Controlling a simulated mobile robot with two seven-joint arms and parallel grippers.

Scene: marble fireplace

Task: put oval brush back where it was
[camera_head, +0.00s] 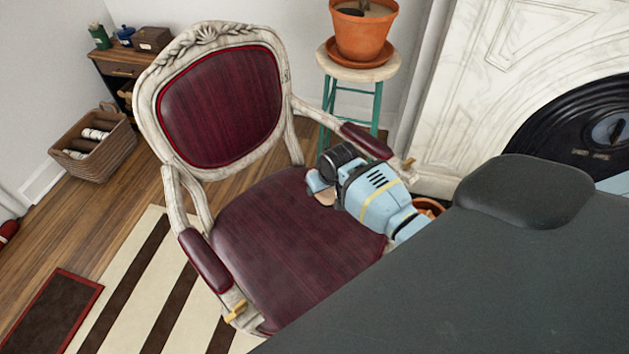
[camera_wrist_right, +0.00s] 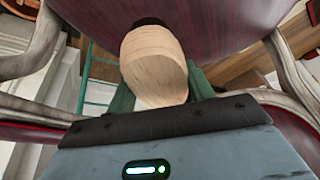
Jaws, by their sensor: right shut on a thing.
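The oval brush shows in the right wrist view as a pale wooden body (camera_wrist_right: 155,65) with a dark part at its far end, close to the dark red seat; I cannot tell whether it touches. My right gripper (camera_wrist_right: 160,95) is shut on the brush, with green fingers on both sides of it. In the head view the gripper (camera_head: 318,188) is over the right part of the armchair seat (camera_head: 285,240), and only a small tan bit of the brush (camera_head: 326,198) shows beside it. My left gripper is not in view.
The armchair's carved back (camera_head: 222,105) and padded armrests (camera_head: 367,141) stand around the seat. A wicker basket (camera_head: 103,155) and a small wooden cabinet (camera_head: 119,69) are at left. The seat's left part is clear.

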